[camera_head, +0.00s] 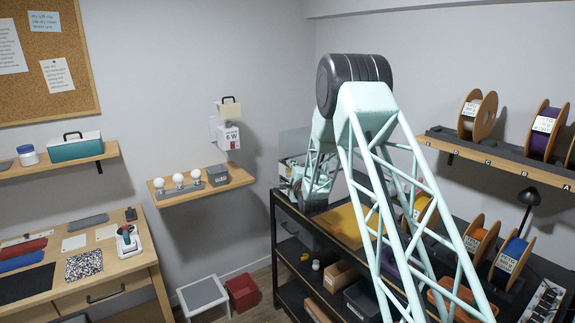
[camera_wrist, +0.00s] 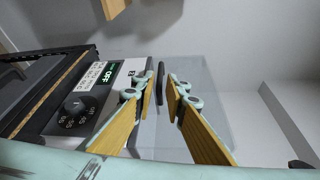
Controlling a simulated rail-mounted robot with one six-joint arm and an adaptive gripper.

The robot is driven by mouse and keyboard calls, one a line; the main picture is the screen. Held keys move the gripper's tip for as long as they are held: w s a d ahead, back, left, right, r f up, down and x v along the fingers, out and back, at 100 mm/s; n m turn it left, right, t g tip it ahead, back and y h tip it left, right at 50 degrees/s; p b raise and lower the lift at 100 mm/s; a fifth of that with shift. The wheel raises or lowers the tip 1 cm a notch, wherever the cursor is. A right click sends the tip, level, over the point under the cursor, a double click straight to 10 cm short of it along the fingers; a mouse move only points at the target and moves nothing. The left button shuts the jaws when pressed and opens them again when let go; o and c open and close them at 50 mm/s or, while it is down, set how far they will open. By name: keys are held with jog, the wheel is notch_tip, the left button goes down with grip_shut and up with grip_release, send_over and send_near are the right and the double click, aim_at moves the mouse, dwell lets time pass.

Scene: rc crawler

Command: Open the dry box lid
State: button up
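The dry box (camera_wrist: 118,82) shows in the wrist view as a pale box with a black dial and a green-lit display reading OFF. Its clear lid (camera_wrist: 208,85) carries a dark handle (camera_wrist: 160,72). My gripper (camera_wrist: 160,95) is open, with one yellow-padded finger on each side of the handle; I cannot tell whether either touches it. In the head view, my arm reaches the far left end of the dark bench and hides much of the box. A clear pane (camera_head: 294,143) stands upright there, seemingly the lid.
A dark workbench (camera_head: 275,215) runs along the right, with a yellow mat (camera_head: 345,225) beneath my arm. A wall shelf (camera_head: 490,153) with filament spools is at right. A small wooden shelf (camera_head: 205,190) holds bulbs left of the box. The air above the pane looks free.

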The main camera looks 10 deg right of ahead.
jog(key=shift+w+a+f, duration=0.1)
jog(key=shift+w+f, duration=0.05)
jog(key=shift+w, duration=1.55)
jog(key=shift+w+f, duration=0.15)
jog(key=shift+w, duration=1.55)
grip_shut()
jog(key=shift+r, duration=0.15)
